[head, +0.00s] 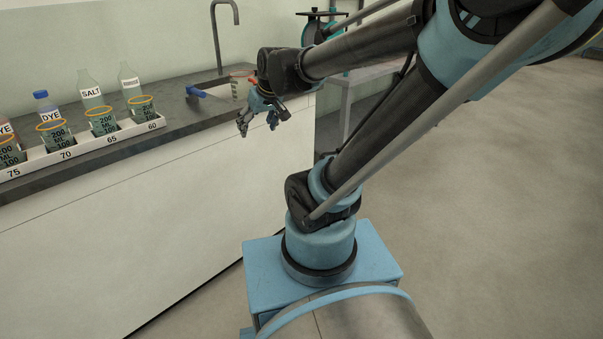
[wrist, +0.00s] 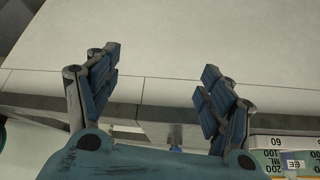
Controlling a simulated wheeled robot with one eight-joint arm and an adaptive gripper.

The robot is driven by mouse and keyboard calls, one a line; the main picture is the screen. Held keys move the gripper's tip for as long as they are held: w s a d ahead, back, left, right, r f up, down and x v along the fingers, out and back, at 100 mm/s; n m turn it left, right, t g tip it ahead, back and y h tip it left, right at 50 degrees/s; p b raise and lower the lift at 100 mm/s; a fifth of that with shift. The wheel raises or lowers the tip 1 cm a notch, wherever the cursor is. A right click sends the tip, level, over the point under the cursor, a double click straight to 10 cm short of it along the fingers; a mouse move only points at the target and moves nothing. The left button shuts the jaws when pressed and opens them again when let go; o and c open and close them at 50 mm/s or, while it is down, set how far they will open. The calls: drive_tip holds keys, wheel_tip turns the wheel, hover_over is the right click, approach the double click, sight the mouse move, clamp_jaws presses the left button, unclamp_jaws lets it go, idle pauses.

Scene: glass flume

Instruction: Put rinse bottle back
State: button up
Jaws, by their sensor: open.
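A clear bottle (head: 130,82) with a small label, which seems to read RINSE, stands upright on the counter behind the right end of the beaker row. My gripper (head: 257,124) is apart from it, to its right, in front of the counter's edge near the sink. In the wrist view my gripper (wrist: 158,88) has its two fingers spread wide, with nothing between them. The bottle cannot be made out for sure in the wrist view.
A white rack (head: 110,137) with several orange-rimmed beakers runs along the counter's front. A SALT bottle (head: 91,92) and a blue-capped DYE bottle (head: 45,108) stand behind it. A blue-ended object (head: 195,92) lies near the tap (head: 216,40). The floor at right is clear.

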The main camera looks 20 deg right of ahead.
drive_tip(key=s+d+f+m+g+h, duration=0.1)
drive_tip(key=s+d+f, duration=0.3)
drive_tip(key=s, duration=0.4)
drive_tip(key=s+d+f+m+g+h, duration=0.1)
drive_tip(key=s+d+f+m+g, duration=0.1)
drive_tip(key=s+d+f, duration=0.3)
drive_tip(key=s+d, duration=0.1)
drive_tip(key=s, duration=0.2)
drive_tip(key=shift+s+d+f+m+g, duration=0.15)
drive_tip(key=shift+m+g, duration=0.15)
